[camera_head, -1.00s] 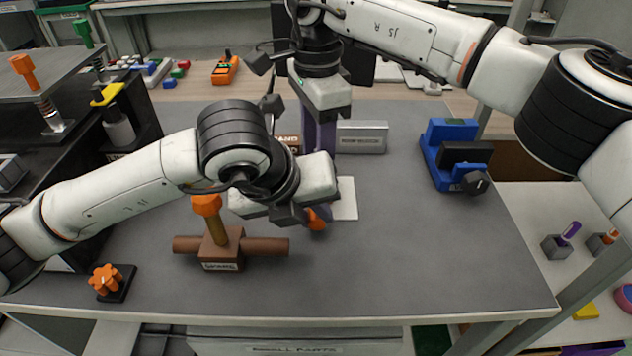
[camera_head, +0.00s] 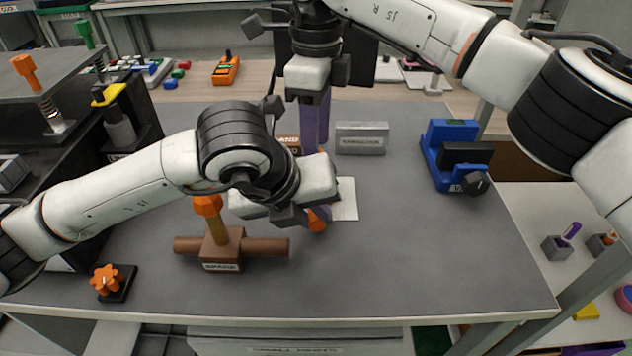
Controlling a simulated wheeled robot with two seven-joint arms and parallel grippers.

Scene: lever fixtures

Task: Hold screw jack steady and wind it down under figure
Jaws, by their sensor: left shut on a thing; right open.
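My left gripper (camera_head: 305,190) is low over the middle of the bench, shut on the screw jack. Its hand hides most of the jack; an orange part of the jack (camera_head: 316,219) shows below the fingers. A tall purple figure (camera_head: 315,122) rises just behind this hand, and its lower end is hidden. My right gripper (camera_head: 297,50) is open above the figure's upper end, with its white palm in front of the top. I cannot tell whether it touches the figure.
A brown block marked spare (camera_head: 222,250) with an orange-topped post stands in front. An orange star knob (camera_head: 107,280) is front left. A grey block (camera_head: 361,138), a white plate (camera_head: 345,200) and a blue fixture (camera_head: 452,158) lie right. The bench's front right is clear.

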